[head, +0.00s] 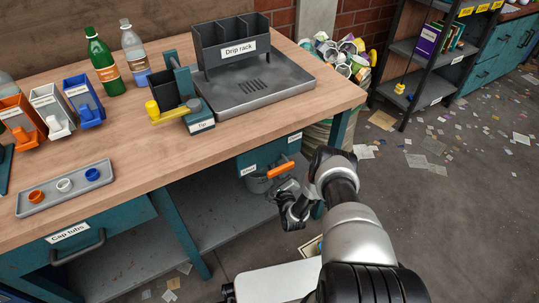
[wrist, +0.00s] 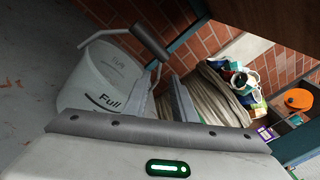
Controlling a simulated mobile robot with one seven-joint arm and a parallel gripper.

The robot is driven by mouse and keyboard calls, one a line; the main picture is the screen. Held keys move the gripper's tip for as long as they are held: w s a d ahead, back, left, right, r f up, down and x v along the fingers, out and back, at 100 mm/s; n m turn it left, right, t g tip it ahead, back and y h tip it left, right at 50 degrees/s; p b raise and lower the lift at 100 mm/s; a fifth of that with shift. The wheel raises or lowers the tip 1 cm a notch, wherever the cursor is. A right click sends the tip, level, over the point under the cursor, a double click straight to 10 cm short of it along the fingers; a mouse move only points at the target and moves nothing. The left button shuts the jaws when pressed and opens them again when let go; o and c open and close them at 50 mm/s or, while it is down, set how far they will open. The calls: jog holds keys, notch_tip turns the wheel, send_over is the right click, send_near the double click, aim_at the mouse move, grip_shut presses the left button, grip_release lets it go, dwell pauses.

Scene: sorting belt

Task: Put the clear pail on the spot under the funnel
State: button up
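The clear pail (wrist: 92,78) is at the left of the wrist view, with the word "Full" and a dark mark on its wall. Its wire handle, with a dark grey grip (wrist: 151,42), stands above the rim. My gripper (wrist: 166,80) is open beside the pail, and the grip is just beyond the fingertips, not clearly between them. In the head view my gripper (head: 293,211) is low beside the bench, near a grey rounded shape (head: 258,184) under the teal box. I cannot tell whether that shape is the funnel or the pail. The spot is not distinguishable.
The workbench (head: 130,150) overhangs this area, with a leg (head: 182,232) at left. An orange lever (head: 281,170) sticks out by the teal box (head: 272,152). A drip rack (head: 235,45) stands on top. A filled bin (head: 335,60) stands behind. Paper scraps litter the floor.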

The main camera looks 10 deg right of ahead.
jog(key=shift+s+d+p, duration=0.1)
jog(key=shift+s+p, duration=0.25)
jog(key=shift+s, duration=1.9)
